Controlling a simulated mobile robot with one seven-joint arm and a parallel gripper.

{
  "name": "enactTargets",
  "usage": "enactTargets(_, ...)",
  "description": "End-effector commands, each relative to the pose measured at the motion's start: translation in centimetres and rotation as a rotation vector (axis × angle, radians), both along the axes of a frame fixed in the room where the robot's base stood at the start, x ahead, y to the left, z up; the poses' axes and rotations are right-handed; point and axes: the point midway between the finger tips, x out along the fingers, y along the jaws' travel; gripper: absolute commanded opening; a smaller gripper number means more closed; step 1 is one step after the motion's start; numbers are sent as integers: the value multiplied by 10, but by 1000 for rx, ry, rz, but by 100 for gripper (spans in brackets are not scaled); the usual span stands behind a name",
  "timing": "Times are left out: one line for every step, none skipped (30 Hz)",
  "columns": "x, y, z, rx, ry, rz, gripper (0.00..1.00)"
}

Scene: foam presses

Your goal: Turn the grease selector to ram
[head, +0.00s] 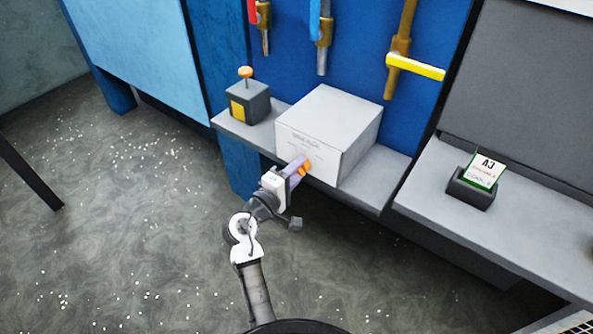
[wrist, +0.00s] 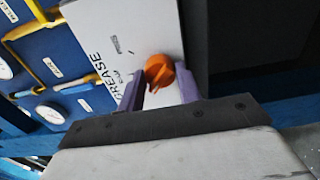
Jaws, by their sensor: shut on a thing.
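The grease selector is a light grey box (head: 330,110) on the grey shelf, with an orange knob (head: 307,166) low on its front face. My gripper (head: 298,168) reaches the front face from the lower left, with its purple fingers at the knob. In the wrist view my gripper (wrist: 160,84) has one finger on each side of the orange knob (wrist: 160,71) and is shut on it. I cannot tell which label the knob points to.
A dark box with an orange button (head: 246,72) stands left of the selector on the shelf. Red, blue and yellow-handled valves (head: 415,67) hang on the blue panel behind. A card holder (head: 471,188) sits on the right ledge. The floor at left is open, with white specks.

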Motion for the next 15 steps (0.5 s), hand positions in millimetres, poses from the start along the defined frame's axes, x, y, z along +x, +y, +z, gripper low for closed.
enactTargets(0,0,-1,4,-3,0,12)
enactTargets(0,0,-1,7,-5,0,12)
enactTargets(0,0,-1,13,-9,0,12)
enactTargets(0,0,-2,19,-14,0,12)
enactTargets(0,0,-2,27,-21,0,12)
enactTargets(0,0,-2,39,-30,0,12)
enactTargets(0,0,-3,50,-39,0,12)
enactTargets(0,0,-3,61,-47,0,12)
enactTargets(0,0,-4,80,-60,1,12)
enactTargets(0,0,-4,96,-71,1,12)
enactTargets(0,0,-5,112,-82,1,12)
enactTargets(0,1,-5,137,-101,1,12)
enactTargets(0,0,-5,155,-115,0,12)
enactTargets(0,0,-5,174,-129,0,12)
enactTargets(0,1,-6,201,-149,1,12)
